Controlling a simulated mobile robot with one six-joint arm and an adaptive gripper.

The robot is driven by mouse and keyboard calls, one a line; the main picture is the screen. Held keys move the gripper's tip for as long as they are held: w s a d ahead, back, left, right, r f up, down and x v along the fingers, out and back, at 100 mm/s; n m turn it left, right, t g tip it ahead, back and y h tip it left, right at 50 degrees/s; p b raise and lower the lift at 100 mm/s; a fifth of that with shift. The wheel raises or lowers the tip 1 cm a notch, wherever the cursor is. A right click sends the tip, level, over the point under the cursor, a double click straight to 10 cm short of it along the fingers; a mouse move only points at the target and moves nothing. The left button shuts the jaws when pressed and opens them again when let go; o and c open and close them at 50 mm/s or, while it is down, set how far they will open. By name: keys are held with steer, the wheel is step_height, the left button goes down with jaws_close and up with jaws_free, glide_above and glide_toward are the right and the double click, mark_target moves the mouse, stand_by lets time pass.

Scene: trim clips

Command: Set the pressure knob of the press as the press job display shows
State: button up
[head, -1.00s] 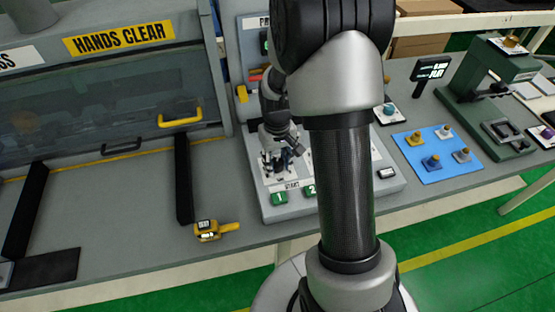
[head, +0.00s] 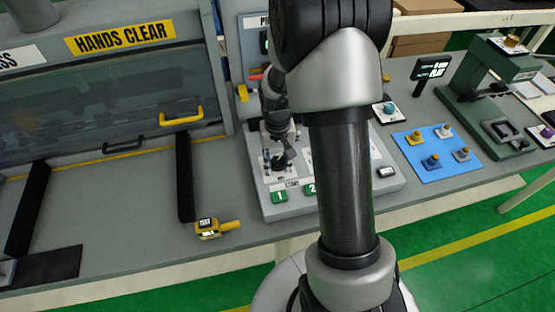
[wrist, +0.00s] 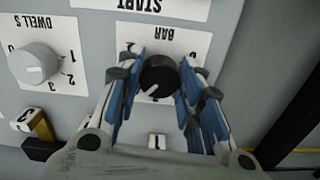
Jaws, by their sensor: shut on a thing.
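In the wrist view, seen upside down, the black pressure knob (wrist: 158,72) sits on a white plate marked BAR (wrist: 195,42). Its white pointer mark faces the lower left of that picture. My gripper (wrist: 160,80) has its blue-padded fingers on both sides of the knob, closed on it. In the head view my gripper (head: 278,158) is down at the left part of the grey console (head: 262,205), and the knob is mostly hidden there. A small black display (head: 432,68) stands at the back right; its lit text is too small to read.
A white DWELL S knob (wrist: 38,64) sits beside the pressure knob. The press guard with a yellow handle (head: 181,117) is further left. A blue mat (head: 430,172) with several knobbed pieces lies right.

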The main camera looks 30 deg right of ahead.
mark_target(278, 162)
steer(key=o, duration=1.1)
steer(key=shift+c, duration=0.2)
step_height(278, 162, up, 12)
steer(key=s+a+r+n+t, duration=0.2)
steer(key=s+a+r, duration=0.65)
steer(key=r, duration=0.25)
steer(key=s+a+r+n+t, duration=0.2)
steer(key=s+a, duration=0.2)
steer(key=s, duration=0.7)
steer(key=shift+t, duration=0.3)
